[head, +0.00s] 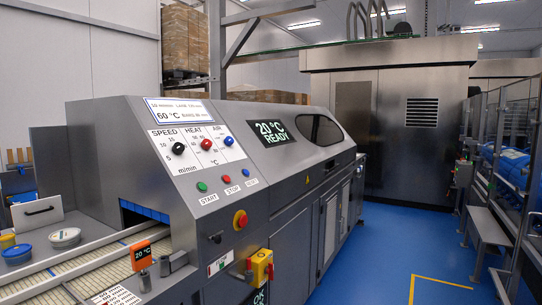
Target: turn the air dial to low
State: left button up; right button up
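The air dial (228,140) is a small blue knob under the label AIR on the white panel of the grey machine. It is the rightmost of three dials; the black speed dial (178,148) and the red heat dial (206,143) are to its left. The air dial's setting and scale marks are too small to read. Neither of my grippers is in view, and nothing touches the dial.
Below the dials are green START (202,187), red STOP (227,179) and blue RESET (248,172) buttons, and an emergency stop (240,219). The display (270,133) reads 20 °C READY. A conveyor (75,275) is at lower left.

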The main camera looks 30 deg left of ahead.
aim_at(229, 141)
jog(key=i+u, duration=0.15)
jog(key=i, duration=0.3)
jog(key=i+l+u, duration=0.15)
jog(key=i, duration=0.3)
jog(key=i+l+u, duration=0.15)
jog(key=i, duration=0.3)
